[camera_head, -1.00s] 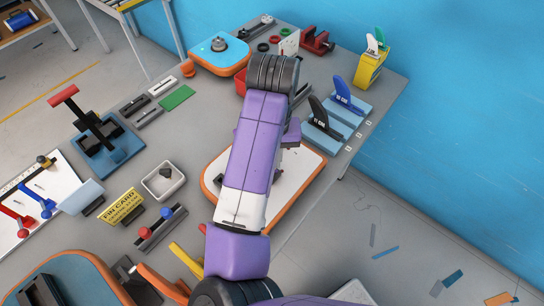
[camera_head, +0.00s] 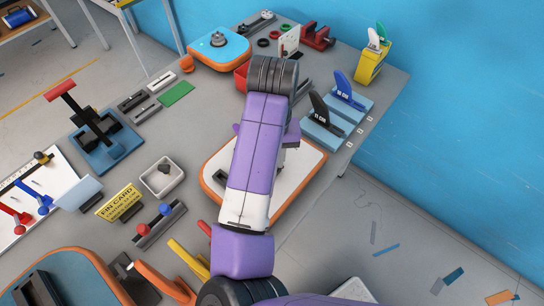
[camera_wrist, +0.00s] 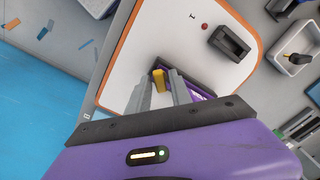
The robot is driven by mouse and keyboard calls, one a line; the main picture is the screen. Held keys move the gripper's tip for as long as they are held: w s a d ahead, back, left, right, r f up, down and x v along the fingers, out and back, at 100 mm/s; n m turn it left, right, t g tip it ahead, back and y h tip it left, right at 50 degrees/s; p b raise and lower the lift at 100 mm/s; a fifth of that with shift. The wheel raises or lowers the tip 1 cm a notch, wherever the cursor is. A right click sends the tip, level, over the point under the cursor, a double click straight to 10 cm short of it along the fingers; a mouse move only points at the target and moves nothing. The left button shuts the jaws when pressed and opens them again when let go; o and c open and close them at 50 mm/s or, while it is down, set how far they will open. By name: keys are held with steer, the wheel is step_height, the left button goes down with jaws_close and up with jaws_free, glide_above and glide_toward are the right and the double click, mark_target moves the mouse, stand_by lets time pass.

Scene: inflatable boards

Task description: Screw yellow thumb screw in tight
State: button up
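A yellow thumb screw (camera_wrist: 159,80) shows in the wrist view between the grey fingertips of my gripper (camera_wrist: 162,82). The fingers lie close on both sides of it and appear shut on it. A purple piece (camera_wrist: 203,92) with a dark edge lies just behind the fingers, on a white board with an orange rim (camera_wrist: 125,45). How deep the screw sits is hidden. In the head view my purple arm reaches over the same board (camera_head: 302,165) and hides the screw and my fingertips.
On the board are a dark block (camera_wrist: 230,43) and a small red knob (camera_wrist: 204,26). A grey tray (camera_head: 163,176) stands to the left. Black (camera_head: 322,115) and blue (camera_head: 345,90) fins on light blue pads stand to the right, near the table edge.

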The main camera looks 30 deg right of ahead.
steer(key=shift+o, duration=0.7)
step_height(320, 180, up, 8)
steer(key=shift+f+p, duration=0.1)
steer(key=shift+p, duration=0.25)
